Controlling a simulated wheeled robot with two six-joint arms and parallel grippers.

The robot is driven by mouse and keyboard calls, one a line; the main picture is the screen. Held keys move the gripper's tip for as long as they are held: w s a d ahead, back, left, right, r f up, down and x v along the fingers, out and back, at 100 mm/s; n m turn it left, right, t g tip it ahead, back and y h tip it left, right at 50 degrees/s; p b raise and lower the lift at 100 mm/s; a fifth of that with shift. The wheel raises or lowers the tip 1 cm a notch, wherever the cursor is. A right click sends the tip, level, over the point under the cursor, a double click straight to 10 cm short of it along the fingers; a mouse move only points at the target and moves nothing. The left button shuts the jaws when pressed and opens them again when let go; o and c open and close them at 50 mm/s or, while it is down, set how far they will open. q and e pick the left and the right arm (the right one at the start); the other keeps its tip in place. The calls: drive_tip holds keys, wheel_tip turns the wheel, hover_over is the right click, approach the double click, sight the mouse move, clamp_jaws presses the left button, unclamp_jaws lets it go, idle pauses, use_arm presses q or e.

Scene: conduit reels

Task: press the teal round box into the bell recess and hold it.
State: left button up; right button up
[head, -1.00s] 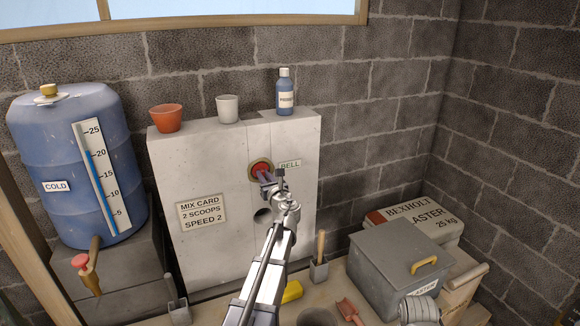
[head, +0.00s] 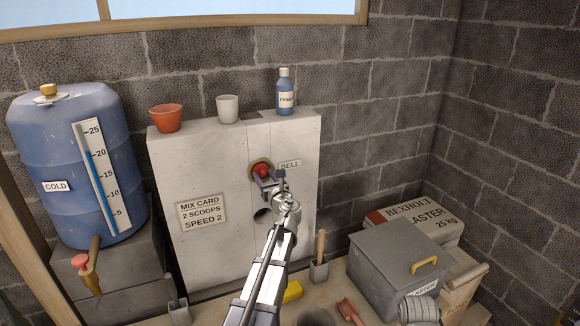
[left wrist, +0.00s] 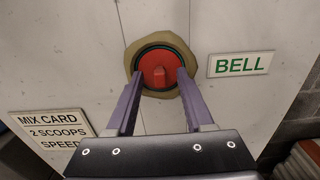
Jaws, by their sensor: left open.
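The bell recess (left wrist: 133,60) is a round hole with a tan rim in the pale wall panel, left of the BELL label (left wrist: 240,64). A round piece with a red face (left wrist: 158,66) and a raised red ridge sits in it, ringed by a thin dark green edge. It also shows red in the head view (head: 261,169). I cannot tell whether this is the teal round box; no other teal box shows. My left gripper (left wrist: 160,77) is open, its purple fingers apart at the lower left and right of the red face. Contact is unclear. My right gripper is out of view.
A dark round hole (head: 263,216) lies below the recess. A terracotta pot (head: 166,118), a pale cup (head: 228,109) and a blue bottle (head: 285,95) stand on the panel's top. A grey lidded bin (head: 385,270) is at the lower right.

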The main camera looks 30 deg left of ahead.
use_arm(q)
drive_tip(key=v, duration=0.7)
drive_tip(key=shift+s+d, duration=0.1)
drive_tip(key=shift+s, duration=0.05)
drive_tip(key=s+d+f+n+g+h, duration=0.3)
drive_tip(key=s+d+f+n, duration=0.3)
drive_tip(key=d+f+n, duration=0.3)
drive_tip(key=s+d+f+n+g+h, duration=0.4)
drive_tip(key=s+d+f+n, duration=0.25)
drive_tip(key=d, duration=0.35)
drive_tip(key=s+d+f+n+g+h, duration=0.2)
drive_tip(key=s+d+f+n, duration=0.1)
drive_tip(key=s+d, duration=0.4)
drive_tip(key=s+d+f+n+g+h, duration=0.2)
drive_tip(key=s+d, duration=0.5)
drive_tip(key=d, duration=0.4)
drive_tip(key=shift+s+f+n+g+h, duration=0.4)
drive_tip(key=shift+f+n+h, duration=0.25)
drive_tip(key=shift+n+h, duration=0.2)
